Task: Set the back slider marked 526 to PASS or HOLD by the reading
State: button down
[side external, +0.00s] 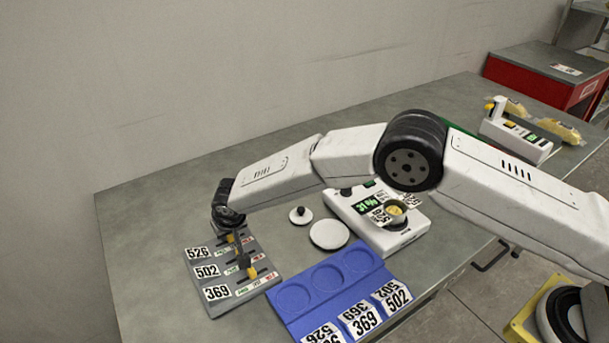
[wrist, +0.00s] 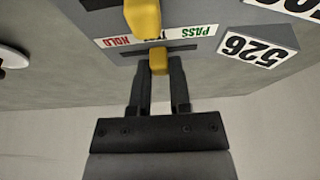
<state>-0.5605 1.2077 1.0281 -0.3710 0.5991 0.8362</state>
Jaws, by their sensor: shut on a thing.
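The grey slider board (side external: 210,293) stands at the left of the bench, with rows labelled 526, 502 and 369. In the wrist view the 526 label (wrist: 250,48) is beside the back row, whose strip reads PASS (wrist: 198,32) at the right and HOLD (wrist: 118,41) at the left. My gripper (wrist: 158,75) is shut on the yellow back slider knob (wrist: 158,61), near the middle of its slot. The white checkweigher (side external: 397,240) has a lit green display (side external: 367,208); its rotated digits are too small to read surely.
Another yellow knob (wrist: 142,18) stands close by on the neighbouring row. A blue tray (side external: 290,322) with round recesses and number cards lies right of the board. A white disc (side external: 329,235) and small knobbed lid (side external: 300,215) lie behind the tray.

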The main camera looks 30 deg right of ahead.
jog(key=shift+a, duration=1.3)
jog(key=c, duration=0.6)
grip_release()
jog(key=shift+a, duration=0.1)
jog(key=shift+o, duration=0.2)
jog(key=shift+r, duration=0.15)
jog(key=v, duration=0.7)
jog(key=shift+r, duration=0.25)
jog(key=shift+s+d, duration=0.15)
jog(key=shift+d, duration=0.05)
